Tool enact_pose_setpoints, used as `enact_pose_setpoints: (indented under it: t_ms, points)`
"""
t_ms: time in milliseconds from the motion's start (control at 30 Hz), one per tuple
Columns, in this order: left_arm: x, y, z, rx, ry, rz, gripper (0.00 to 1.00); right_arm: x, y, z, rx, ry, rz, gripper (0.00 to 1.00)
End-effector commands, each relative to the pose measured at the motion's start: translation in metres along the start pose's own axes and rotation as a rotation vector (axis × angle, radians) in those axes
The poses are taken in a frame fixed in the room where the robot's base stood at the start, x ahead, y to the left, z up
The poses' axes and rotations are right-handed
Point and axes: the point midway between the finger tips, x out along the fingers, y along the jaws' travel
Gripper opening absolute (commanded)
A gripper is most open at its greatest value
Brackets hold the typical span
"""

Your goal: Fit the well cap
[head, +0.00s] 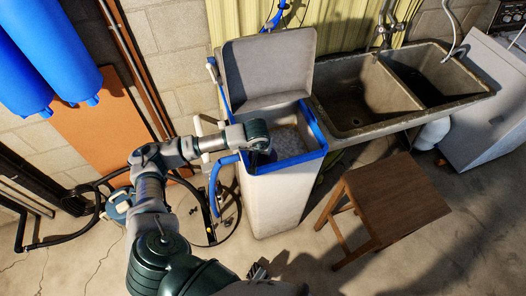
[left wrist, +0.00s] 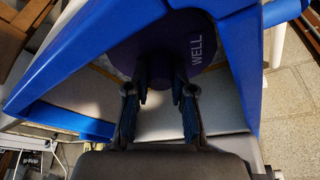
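The well cap is a dark purple disc (left wrist: 198,22) marked "WELL", seen nearly face-on in the left wrist view, with a dark knob at its middle. My left gripper (left wrist: 160,90) has one finger on each side of that knob and appears shut on it. In the head view my left gripper (head: 262,156) reaches over the left part of the water softener's blue-rimmed opening (head: 290,163). The well's mouth and the cap's lower side are hidden. At the bottom of the head view, my right gripper (head: 257,270) shows only in part, low and away from the softener.
The softener's raised grey lid (head: 268,65) stands behind the opening. A double stone sink (head: 400,112) is at its right, with a wooden stool (head: 392,198) in front. A blue hose (head: 214,185) and pipes crowd the left side. Pale granular material shows inside the softener.

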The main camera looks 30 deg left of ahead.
Motion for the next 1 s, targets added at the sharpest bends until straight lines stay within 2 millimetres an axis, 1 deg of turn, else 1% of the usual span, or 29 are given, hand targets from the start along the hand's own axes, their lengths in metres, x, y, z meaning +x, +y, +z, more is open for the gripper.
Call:
enact_pose_setpoints:
  t_ms: [33, 100, 367, 467, 567, 667, 800, 900, 1000]
  points:
    - [0.0, 0.0, 0.001, 0.001, -0.001, 0.001, 0.35, 0.0, 0.0, 0.0, 0.0, 0.0, 0.0, 0.71]
    - [0.0, 0.0, 0.001, 0.001, -0.001, 0.001, 0.52, 0.0, 0.0, 0.0, 0.0, 0.0, 0.0, 0.71]
    - [0.0, 0.0, 0.0, 0.0, -0.001, 0.0, 0.52, 0.0, 0.0, 0.0, 0.0, 0.0, 0.0, 0.71]
    - [-0.004, 0.0, 0.0, 0.0, 0.0, 0.001, 0.52, 0.0, 0.0, 0.0, 0.0, 0.0, 0.0, 0.71]
    - [-0.017, 0.0, -0.001, 0.001, 0.003, 0.002, 0.52, 0.0, 0.0, 0.0, 0.0, 0.0, 0.0, 0.71]
    - [-0.037, 0.0, -0.001, 0.001, 0.005, 0.002, 0.52, 0.0, 0.0, 0.0, 0.0, 0.0, 0.0, 0.71]
    - [-0.07, 0.0, -0.001, 0.0, 0.004, 0.002, 0.52, 0.0, 0.0, 0.0, 0.0, 0.0, 0.0, 0.71]
    - [-0.09, 0.0, -0.001, 0.002, 0.003, 0.002, 0.52, 0.0, 0.0, 0.0, 0.0, 0.0, 0.0, 0.71]
    - [-0.105, 0.0, -0.001, 0.0, 0.001, 0.002, 0.52, 0.0, 0.0, 0.0, 0.0, 0.0, 0.0, 0.71]
